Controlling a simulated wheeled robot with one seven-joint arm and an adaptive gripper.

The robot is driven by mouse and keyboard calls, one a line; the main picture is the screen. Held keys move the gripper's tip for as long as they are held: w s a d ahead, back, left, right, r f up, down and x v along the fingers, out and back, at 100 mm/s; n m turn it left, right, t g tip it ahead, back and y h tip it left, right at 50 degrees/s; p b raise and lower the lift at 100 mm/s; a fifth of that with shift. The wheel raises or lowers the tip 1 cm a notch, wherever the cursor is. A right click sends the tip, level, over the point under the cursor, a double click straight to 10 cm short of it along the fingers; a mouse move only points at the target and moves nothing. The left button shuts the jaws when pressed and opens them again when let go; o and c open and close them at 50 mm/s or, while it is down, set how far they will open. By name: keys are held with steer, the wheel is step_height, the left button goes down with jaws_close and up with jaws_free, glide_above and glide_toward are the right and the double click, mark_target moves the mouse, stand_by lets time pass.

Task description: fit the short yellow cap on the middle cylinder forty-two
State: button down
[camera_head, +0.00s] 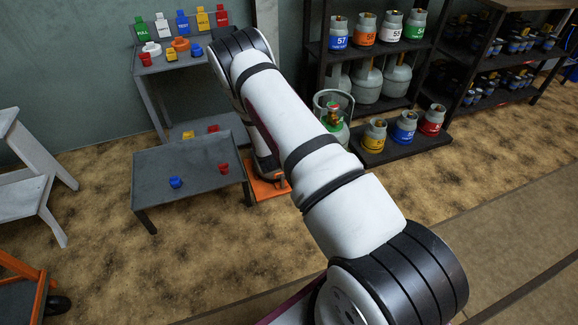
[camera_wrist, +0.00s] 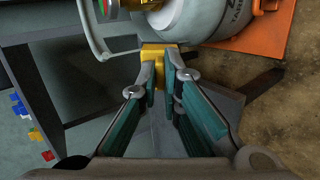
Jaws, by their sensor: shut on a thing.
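In the wrist view my gripper (camera_wrist: 161,76) is shut on a yellow cap (camera_wrist: 156,52), partly hidden by the fingers. Just beyond the cap is a grey cylinder (camera_wrist: 205,22) with a collar handle and a coloured valve top, cut off by the frame edge. I cannot tell whether cap and cylinder touch. In the head view my arm hides my gripper and cap. On the low dark platform at right stand a yellow-labelled cylinder (camera_head: 374,137), a blue-labelled cylinder (camera_head: 404,128) in the middle and a red-labelled one (camera_head: 432,121). Their numbers are too small to read.
An orange platform (camera_head: 272,189) lies beside the grey low table (camera_head: 190,195), which bears a blue cap (camera_head: 176,182) and a red cap (camera_head: 224,168). A cylinder with a green label (camera_head: 333,126) stands by the shelf. More caps sit on the rack behind.

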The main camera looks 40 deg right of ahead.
steer(key=s+d+f+n+t+b, duration=0.1)
steer(key=s+d+f+t+b, duration=0.1)
steer(key=s+d+f+t, duration=0.4)
steer(key=shift+s+d+f+n+t, duration=0.3)
steer(key=shift+s+d+f+t, duration=0.05)
steer(key=shift+s+f+t, duration=0.3)
steer(key=shift+s, duration=0.1)
steer(key=b+x, duration=0.2)
steer(key=x, duration=0.6)
steer(key=shift+d, duration=0.2)
steer(key=shift+x, duration=1.8)
stand_by(1.2)
steer(key=c, duration=1.7)
jaws_free()
